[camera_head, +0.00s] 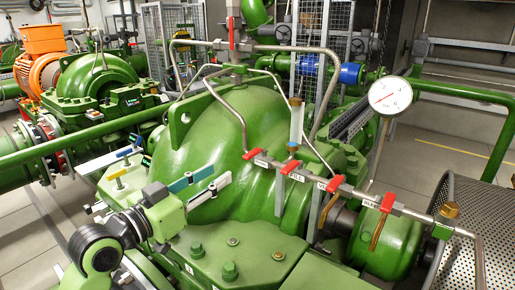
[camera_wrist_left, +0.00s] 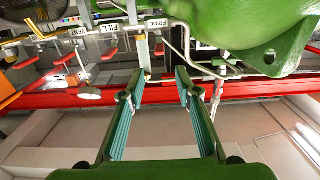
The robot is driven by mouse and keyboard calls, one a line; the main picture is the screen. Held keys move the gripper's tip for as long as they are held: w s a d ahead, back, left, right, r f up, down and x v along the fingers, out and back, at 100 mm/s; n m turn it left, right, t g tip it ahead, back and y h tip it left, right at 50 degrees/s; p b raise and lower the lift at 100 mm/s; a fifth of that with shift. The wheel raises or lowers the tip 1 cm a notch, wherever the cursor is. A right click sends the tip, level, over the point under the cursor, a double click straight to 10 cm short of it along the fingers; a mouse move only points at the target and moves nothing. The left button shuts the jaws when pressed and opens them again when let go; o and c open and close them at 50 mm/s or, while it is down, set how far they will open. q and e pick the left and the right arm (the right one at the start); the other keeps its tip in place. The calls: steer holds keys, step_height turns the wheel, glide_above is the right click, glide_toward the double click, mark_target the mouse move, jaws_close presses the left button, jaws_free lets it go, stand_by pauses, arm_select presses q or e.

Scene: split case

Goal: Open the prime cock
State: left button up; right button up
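A row of red-handled cocks runs along a thin pipe in front of the green pump casing. The leftmost red lever (camera_head: 251,153) appears to be the prime cock. In the left wrist view, the PRIME label (camera_wrist_left: 157,23) has a small red handle (camera_wrist_left: 158,49) below it. My left gripper (camera_head: 221,172) is left of that lever in the head view, apart from it and empty. In the left wrist view its two fingers (camera_wrist_left: 160,73) are spread wide, with the handle beyond the gap between them. My right gripper is not in view.
The FILL label (camera_wrist_left: 107,28) and VENT label (camera_wrist_left: 81,31) mark neighbouring cocks. A pressure gauge (camera_head: 390,96) and a clear sight tube (camera_head: 296,120) stand near the row. The green casing (camera_head: 200,125) bulges behind it, and a perforated drum (camera_head: 458,220) is at the right.

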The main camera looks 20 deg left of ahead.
mark_target(246, 156)
arm_select(q)
steer(key=p+x, duration=0.4)
steer(key=x, duration=0.7)
steer(key=shift+w+d, duration=0.15)
steer(key=shift+w, duration=0.15)
steer(key=shift+w+d, duration=0.15)
steer(key=shift+w, duration=0.3)
steer(key=shift+w+f, duration=0.1)
jaws_close()
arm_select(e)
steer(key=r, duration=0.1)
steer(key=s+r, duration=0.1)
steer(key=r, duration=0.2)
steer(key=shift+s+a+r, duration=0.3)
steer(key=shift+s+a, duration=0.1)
